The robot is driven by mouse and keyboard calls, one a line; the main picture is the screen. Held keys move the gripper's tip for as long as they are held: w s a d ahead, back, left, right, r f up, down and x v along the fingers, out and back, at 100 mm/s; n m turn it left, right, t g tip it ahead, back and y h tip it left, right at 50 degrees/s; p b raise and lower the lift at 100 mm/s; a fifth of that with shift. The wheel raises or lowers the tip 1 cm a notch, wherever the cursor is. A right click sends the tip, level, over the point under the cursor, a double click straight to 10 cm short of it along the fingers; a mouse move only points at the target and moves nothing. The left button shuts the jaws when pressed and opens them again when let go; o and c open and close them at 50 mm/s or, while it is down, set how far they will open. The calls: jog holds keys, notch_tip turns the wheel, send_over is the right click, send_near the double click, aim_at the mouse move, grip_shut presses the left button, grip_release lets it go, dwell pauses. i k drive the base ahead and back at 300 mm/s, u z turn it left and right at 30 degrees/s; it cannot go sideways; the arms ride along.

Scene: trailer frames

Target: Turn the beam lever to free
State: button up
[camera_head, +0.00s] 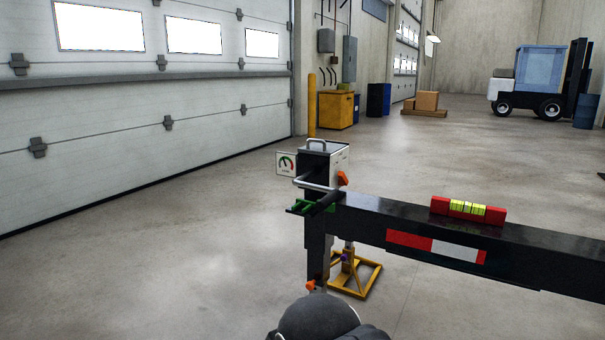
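A black beam (370,223) runs from the middle of the view to the right edge. At its left end stands a grey box (338,160) with a metal handle on top. A dark bar (324,203) sticks out at the corner above a green bracket (300,208). An orange piece (342,179) sits beside the box, and another orange piece (310,286) is low on the beam's post. I cannot tell which of these is the beam lever, nor its setting. A dark rounded part of my arm shows at the bottom edge; my gripper's fingers are not visible.
A red spirit level (468,210) lies on the beam. A small dial plate (286,163) is left of the box. A yellow stand (355,275) is below the beam. A yellow post (312,106) stands behind. The floor at left is clear; a forklift (541,80) is far right.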

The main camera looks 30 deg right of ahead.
aim_at(343, 180)
jog(key=i, duration=0.65)
jog(key=z, duration=0.85)
jog(key=i, duration=0.5)
jog(key=z, duration=0.5)
